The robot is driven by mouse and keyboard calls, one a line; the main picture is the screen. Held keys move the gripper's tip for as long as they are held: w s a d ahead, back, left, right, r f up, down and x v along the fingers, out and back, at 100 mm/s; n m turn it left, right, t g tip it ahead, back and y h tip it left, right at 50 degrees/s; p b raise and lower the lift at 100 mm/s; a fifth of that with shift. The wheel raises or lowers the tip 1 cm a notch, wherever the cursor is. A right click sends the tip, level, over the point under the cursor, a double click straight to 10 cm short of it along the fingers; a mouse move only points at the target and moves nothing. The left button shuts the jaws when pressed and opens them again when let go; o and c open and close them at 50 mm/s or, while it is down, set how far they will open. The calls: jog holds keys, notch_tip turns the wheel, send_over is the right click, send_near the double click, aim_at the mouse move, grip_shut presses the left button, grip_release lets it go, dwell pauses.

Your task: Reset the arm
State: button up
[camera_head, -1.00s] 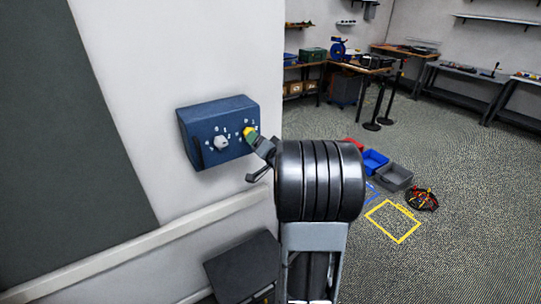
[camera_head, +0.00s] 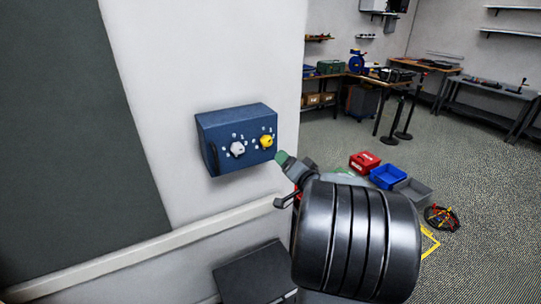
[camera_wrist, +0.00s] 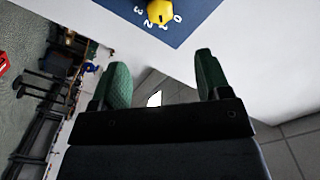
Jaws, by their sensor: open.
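My gripper (camera_head: 281,178) is in front of the wall, just right of and below a blue control box (camera_head: 232,117). In the wrist view its two green-padded fingers (camera_wrist: 160,82) are apart with nothing between them. The box carries a white knob (camera_head: 237,149) and a yellow knob (camera_head: 266,141), with number marks around them. The yellow knob also shows at the top of the wrist view (camera_wrist: 160,17), beyond the fingertips and apart from them. My arm hides part of the floor behind it.
A dark box (camera_head: 254,272) stands low by the wall. Red (camera_head: 364,161), blue (camera_head: 387,176) and grey (camera_head: 413,190) bins lie on the floor to the right, near a bundle of cables (camera_head: 440,217). Workbenches line the back.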

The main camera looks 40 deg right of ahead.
jog(key=s+d+f+n+g+h, duration=0.2)
jog(key=s+d+f+g+h, duration=0.15)
jog(key=s+f+g, duration=0.5)
jog(key=s+a+r+n+g+y, duration=0.1)
jog(key=a+n+g+y, duration=0.1)
jog(key=a, duration=1.2)
jog(key=s+a+r+n+g+y, duration=0.2)
jog(key=a+n+y, duration=0.2)
jog(key=a, duration=1)
jog(key=n, duration=0.2)
jog(key=shift+s+a+r+n+g, duration=0.15)
jog(key=shift+s+a+n+g, duration=0.1)
jog(key=shift+n+g, duration=0.1)
jog(key=shift+d, duration=0.1)
